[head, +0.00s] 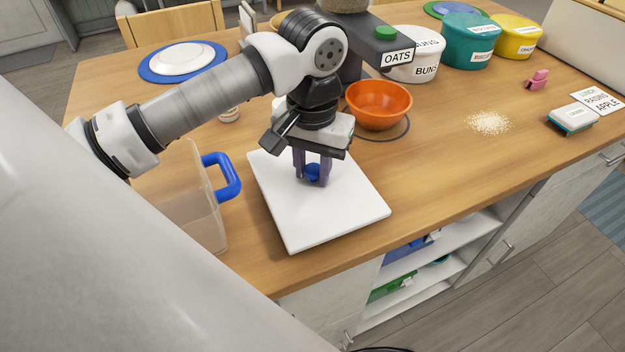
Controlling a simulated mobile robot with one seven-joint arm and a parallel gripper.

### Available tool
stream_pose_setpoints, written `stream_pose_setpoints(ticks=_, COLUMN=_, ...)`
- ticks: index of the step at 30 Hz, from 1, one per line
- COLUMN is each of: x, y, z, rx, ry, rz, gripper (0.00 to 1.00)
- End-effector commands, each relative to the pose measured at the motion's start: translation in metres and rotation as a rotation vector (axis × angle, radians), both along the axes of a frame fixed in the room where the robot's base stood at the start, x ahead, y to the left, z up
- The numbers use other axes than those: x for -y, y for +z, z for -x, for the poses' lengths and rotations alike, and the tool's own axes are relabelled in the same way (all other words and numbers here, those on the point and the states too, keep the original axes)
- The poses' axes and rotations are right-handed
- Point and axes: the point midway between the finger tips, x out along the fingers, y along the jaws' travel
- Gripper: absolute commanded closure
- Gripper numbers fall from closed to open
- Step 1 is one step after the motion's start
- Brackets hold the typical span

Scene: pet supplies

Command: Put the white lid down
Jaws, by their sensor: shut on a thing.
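The white lid (325,213) is a flat rectangular slab with a blue knob (311,174) on top. My gripper (313,177) points down and is shut on the knob. The lid looks level, near the table's front edge. I cannot tell whether it touches the wood or is held just above it. My gripper's fingers hide part of the knob.
A clear container (195,205) with a blue handle (226,178) stands close left of the lid. An orange bowl (379,105) sits behind it, below the OATS dispenser (385,52). Spilled grains (489,122) lie right. The wooden table (435,160) is clear just right of the lid.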

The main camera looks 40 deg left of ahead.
Motion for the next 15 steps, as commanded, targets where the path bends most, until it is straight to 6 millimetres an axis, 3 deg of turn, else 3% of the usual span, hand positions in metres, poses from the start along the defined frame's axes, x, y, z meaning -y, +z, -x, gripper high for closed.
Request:
stream_pose_setpoints(ticks=1, x=0.000, y=-0.015, z=0.000, rx=-0.002, ry=0.000, rz=0.001, gripper=0.97)
stream_pose_setpoints(ticks=3, x=0.000, y=-0.023, z=0.000, rx=-0.002, ry=0.000, rz=0.001, gripper=0.97)
stream_pose_setpoints(ticks=15, x=0.000, y=-0.027, z=0.000, rx=0.000, ry=0.000, rz=0.001, gripper=0.97)
